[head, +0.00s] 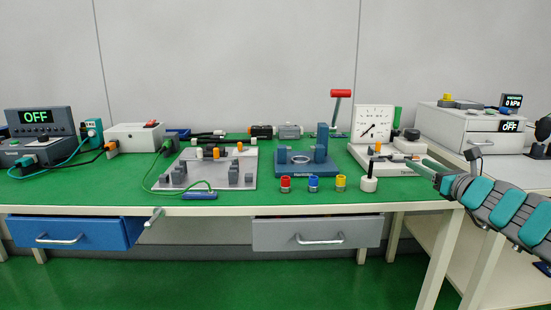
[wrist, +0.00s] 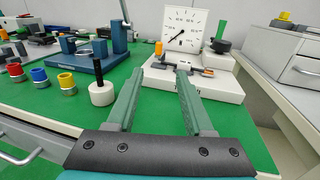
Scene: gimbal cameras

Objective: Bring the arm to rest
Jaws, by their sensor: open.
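My gripper (wrist: 154,85) shows in the wrist view with its two green fingers spread apart and nothing between them. In the head view, my arm reaches in from the right, and my gripper (head: 426,164) is at the right end of the green-topped table (head: 230,203). Its fingers point toward the white base (wrist: 208,82) of the dial gauge (wrist: 183,31), which stands just beyond them. The gauge (head: 372,124) also shows in the head view. A white cylinder with a black stem (wrist: 101,94) stands left of the fingers in the wrist view, apart from them.
Red (head: 285,185), blue (head: 313,184) and yellow (head: 340,183) ringed pieces stand near the table's front edge. A blue fixture (head: 302,166) and a grey board (head: 219,178) stand behind and left. A white side cabinet (head: 465,132) is at right. The blue drawer (head: 70,233) juts out.

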